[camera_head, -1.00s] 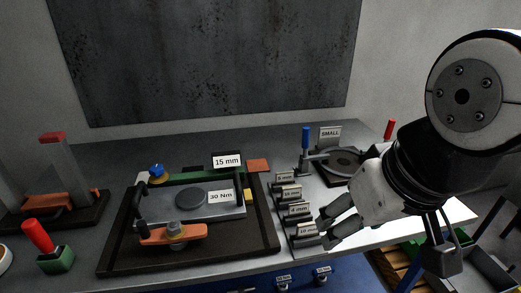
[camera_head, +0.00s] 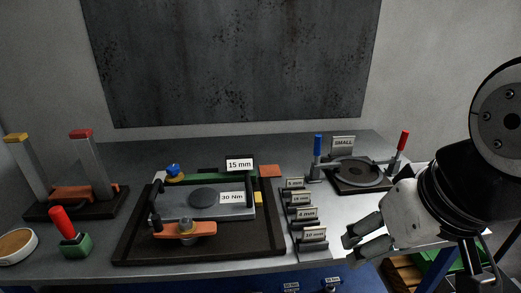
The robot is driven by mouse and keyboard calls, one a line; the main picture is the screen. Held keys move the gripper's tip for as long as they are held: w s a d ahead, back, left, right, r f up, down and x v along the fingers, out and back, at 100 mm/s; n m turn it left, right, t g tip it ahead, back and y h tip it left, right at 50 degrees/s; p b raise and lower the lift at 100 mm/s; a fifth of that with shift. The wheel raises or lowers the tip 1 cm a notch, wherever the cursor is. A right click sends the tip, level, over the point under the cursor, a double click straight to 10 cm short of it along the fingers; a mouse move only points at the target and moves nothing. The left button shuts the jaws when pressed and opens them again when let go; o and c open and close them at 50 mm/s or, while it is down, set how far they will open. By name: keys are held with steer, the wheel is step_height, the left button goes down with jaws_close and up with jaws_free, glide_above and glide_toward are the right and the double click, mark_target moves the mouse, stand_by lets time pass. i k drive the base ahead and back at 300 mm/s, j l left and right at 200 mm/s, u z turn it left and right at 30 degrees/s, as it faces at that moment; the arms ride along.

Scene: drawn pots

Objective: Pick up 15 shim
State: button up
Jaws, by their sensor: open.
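Several labelled shims stand in a front-to-back row on the bench, right of the dark tray. The front one (camera_head: 312,246) seems to read 10 mm. The second from the back (camera_head: 300,200) has a two-digit label that may read 15 mm, but it is too small to be sure. A larger 15 mm sign (camera_head: 239,165) stands behind the tray's fixture. My gripper (camera_head: 350,250) is open and empty, right of the front shim with a small gap between them. Its fingers point left toward the row.
The dark tray (camera_head: 125,250) holds a 30 Nm plate and an orange clamp. A round fixture (camera_head: 358,172) marked SMALL, with blue and red handles, stands behind my gripper. A red-handled green block (camera_head: 75,246) and a round dish (camera_head: 15,246) are at left.

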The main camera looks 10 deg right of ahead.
mark_target(298, 198)
steer(key=i, duration=0.2)
steer(key=k, duration=0.6)
steer(key=i+j+z, duration=0.1)
steer(key=i+j, duration=0.25)
steer(key=i+j+z, duration=0.15)
steer(key=i+j, duration=0.2)
steer(key=j, duration=0.25)
steer(key=i+j+z, duration=0.1)
steer(key=i+j, duration=0.25)
steer(key=j, duration=0.15)
